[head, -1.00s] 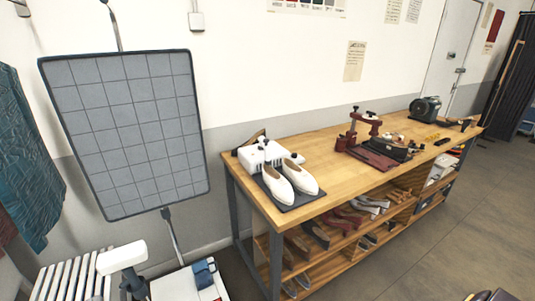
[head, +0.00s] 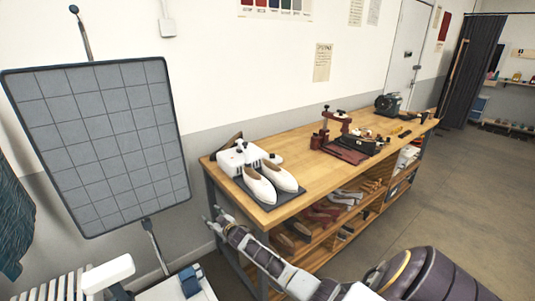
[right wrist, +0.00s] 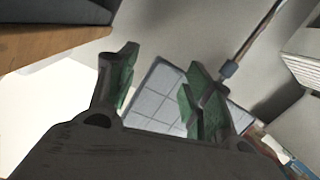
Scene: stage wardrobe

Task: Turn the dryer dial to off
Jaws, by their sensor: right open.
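The dryer (head: 232,158) is a white box on the near left end of the wooden workbench. A pair of white shoes (head: 270,180) stands on a dark mat in front of it. Small dark knobs show on the dryer, but I cannot tell which is the dial or where it points. My right gripper (head: 217,216) is in front of the bench's left end, lower than the dryer and apart from it. In the right wrist view its green-padded fingers (right wrist: 160,92) are spread with nothing between them. My left gripper is not in view.
Shoes fill the shelves below. A grey gridded panel (head: 100,140) stands left of the bench. The floor (head: 440,190) at right is clear.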

